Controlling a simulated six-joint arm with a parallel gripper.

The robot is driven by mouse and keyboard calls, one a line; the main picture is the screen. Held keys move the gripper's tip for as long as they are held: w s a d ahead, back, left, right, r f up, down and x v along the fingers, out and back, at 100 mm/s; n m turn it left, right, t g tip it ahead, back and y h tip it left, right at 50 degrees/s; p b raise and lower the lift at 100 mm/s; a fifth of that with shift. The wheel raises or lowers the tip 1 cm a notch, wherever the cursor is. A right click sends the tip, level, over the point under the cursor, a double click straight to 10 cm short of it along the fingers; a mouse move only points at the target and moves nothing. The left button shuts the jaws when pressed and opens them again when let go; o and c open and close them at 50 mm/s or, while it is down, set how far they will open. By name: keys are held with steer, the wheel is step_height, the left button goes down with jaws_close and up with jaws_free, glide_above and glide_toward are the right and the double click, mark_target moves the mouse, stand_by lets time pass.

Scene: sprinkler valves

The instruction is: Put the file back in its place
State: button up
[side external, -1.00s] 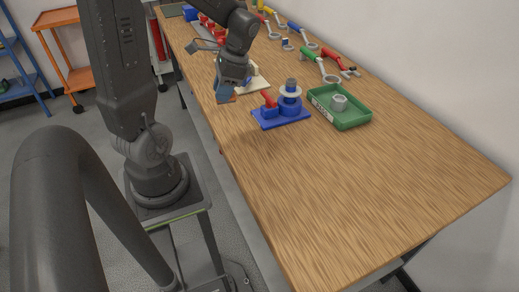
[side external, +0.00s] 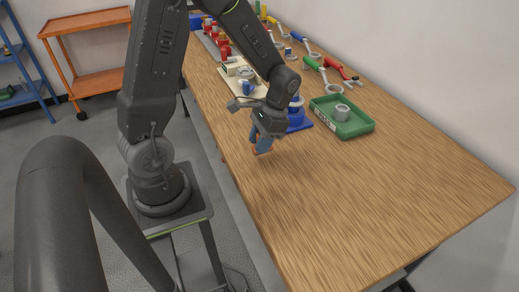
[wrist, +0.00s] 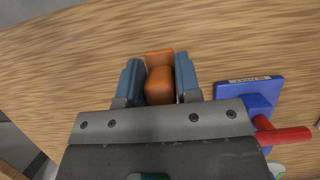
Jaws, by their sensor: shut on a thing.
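My gripper (side external: 262,142) is over the near-left edge of the bench, left of a blue fixture. In the wrist view its two blue fingers (wrist: 158,66) are shut on an orange piece (wrist: 160,86). The piece has a rounded block with a flatter orange part beyond it. Its other end is hidden, so I cannot tell whether it is the file's handle. In the side view only a bit of orange shows at the fingertips (side external: 264,150). I see no other file clearly.
The blue fixture (side external: 299,122), partly hidden by my gripper, shows a labelled plate (wrist: 249,90) and a red handle (wrist: 286,136) in the wrist view. A green tray (side external: 350,130) holds a grey ring (side external: 341,112). A cream board (side external: 236,68) lies farther back. The bench front is clear.

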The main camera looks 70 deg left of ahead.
steer(key=shift+f, duration=1.65)
steer(key=shift+f, duration=0.1)
steer(key=o, duration=0.9)
steer(key=v, duration=1.1)
steer(key=s+d+r+t, duration=0.3)
steer(key=r, duration=0.1)
steer(key=s+d+r+t, duration=0.3)
steer(key=r, duration=0.1)
steer(key=s+d+r+t, duration=0.4)
steer(key=shift+s, duration=0.1)
